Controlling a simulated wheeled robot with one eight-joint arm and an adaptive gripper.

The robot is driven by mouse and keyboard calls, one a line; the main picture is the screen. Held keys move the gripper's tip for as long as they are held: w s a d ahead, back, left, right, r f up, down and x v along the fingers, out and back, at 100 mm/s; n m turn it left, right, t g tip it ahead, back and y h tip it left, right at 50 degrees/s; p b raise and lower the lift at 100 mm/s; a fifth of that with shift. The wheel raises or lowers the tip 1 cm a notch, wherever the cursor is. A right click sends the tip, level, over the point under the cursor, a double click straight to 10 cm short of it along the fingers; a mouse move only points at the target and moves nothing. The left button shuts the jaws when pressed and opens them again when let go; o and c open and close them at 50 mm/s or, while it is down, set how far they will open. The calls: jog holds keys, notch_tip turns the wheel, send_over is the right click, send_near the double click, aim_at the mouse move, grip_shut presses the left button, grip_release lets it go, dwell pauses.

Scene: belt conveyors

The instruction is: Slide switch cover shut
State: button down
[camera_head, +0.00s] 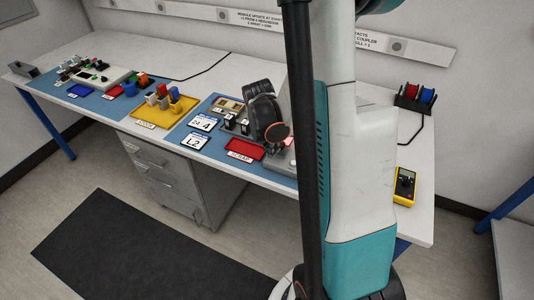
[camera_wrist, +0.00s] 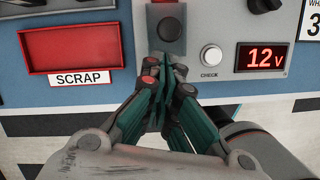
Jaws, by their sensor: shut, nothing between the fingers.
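In the wrist view my gripper (camera_wrist: 167,68) is shut, with its teal fingers together and nothing between them. Its tips are at the lower edge of a dark square piece with a round knob (camera_wrist: 170,29), which looks like the switch cover. I cannot tell whether they touch it. A strip of red shows just above this piece, at the top edge of the picture. The piece sits on a grey panel (camera_wrist: 218,22). In the head view my dark wrist covers this part of the bench, and the cover is not clearly visible.
Right of the cover are a silver CHECK button (camera_wrist: 210,55) and a red 12 V display (camera_wrist: 264,57). Left is the empty red SCRAP tray (camera_wrist: 72,50). A yellow tray (camera_head: 165,108) stands further left on the bench, and a yellow meter (camera_head: 404,187) lies at the right.

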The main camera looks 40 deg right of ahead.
jog(key=shift+d, duration=0.25)
jog(key=w+d, duration=0.1)
jog(key=d, duration=0.3)
jog(key=w+d, duration=0.1)
jog(key=d, duration=0.1)
jog(key=shift+w+d, duration=0.1)
jog(key=shift+w, duration=0.2)
jog(key=shift+r, duration=0.1)
